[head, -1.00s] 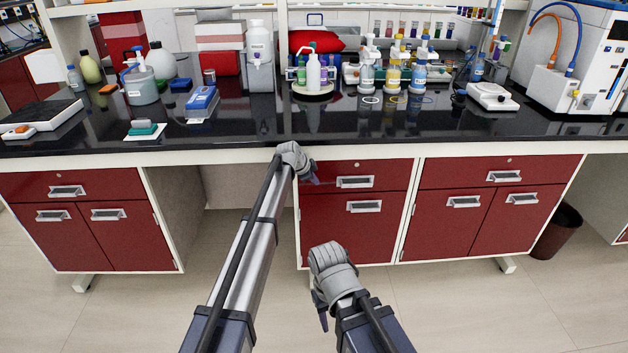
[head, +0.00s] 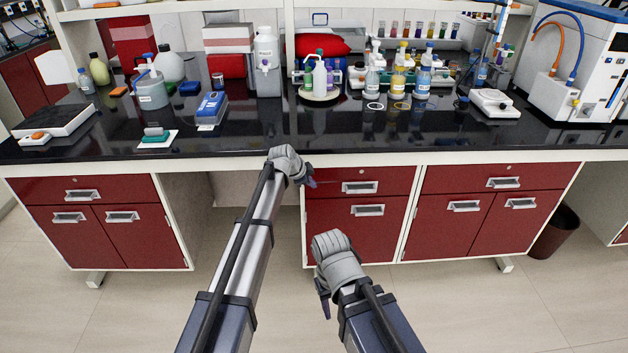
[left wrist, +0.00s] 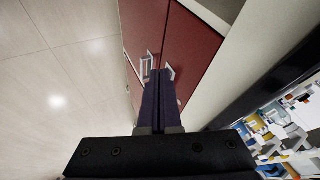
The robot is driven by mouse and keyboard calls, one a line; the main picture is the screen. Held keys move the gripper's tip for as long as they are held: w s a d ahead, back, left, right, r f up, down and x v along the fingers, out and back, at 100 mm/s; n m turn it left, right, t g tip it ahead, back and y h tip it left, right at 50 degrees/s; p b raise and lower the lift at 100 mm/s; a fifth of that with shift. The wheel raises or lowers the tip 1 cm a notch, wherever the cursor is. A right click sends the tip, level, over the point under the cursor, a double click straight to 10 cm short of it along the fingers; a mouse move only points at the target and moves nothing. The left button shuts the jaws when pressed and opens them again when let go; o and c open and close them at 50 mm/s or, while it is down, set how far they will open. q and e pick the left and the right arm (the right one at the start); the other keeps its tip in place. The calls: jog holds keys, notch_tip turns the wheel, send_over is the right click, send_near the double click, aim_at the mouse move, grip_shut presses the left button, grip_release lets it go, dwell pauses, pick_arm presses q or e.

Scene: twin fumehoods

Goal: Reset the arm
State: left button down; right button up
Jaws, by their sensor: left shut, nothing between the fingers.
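Both of my arms reach forward in the head view. My left gripper (head: 311,182) shows small and dark at the end of the left arm (head: 245,255), in front of the red drawers just below the bench's front edge. In the left wrist view its two dark fingers (left wrist: 158,88) lie together, shut and empty, with a red cabinet front beyond them. My right gripper (head: 325,304) hangs below the bent right wrist (head: 338,262), lower and nearer to me. It is seen edge-on and too small to tell open from shut. I see nothing held.
The black bench top (head: 250,140) runs across ahead. It carries several bottles, a blue device (head: 211,108), a white pump bottle (head: 319,80) and a large white instrument (head: 575,65). Red cabinets (head: 360,210) stand below, with an open knee space (head: 235,205). The floor in front is clear.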

pick_arm(q)
jog(key=shift+s, duration=0.1)
jog(key=s+a+r+n+g+y+p, duration=0.2)
jog(key=s+n+p, duration=0.1)
jog(key=s, duration=1.1)
jog(key=s+a+r+n+g+y+p, duration=0.1)
jog(key=s+n, duration=0.4)
jog(key=s, duration=0.9)
jog(key=s+a+r+n+g+y+p, duration=0.2)
jog(key=s+p, duration=0.4)
jog(key=s, duration=0.8)
jog(key=shift+s+a+r+n+g+y, duration=0.4)
jog(key=shift+n+g, duration=0.3)
jog(key=shift+n, duration=0.5)
jog(key=shift+w+a+f, duration=0.1)
jog(key=shift+w, duration=0.05)
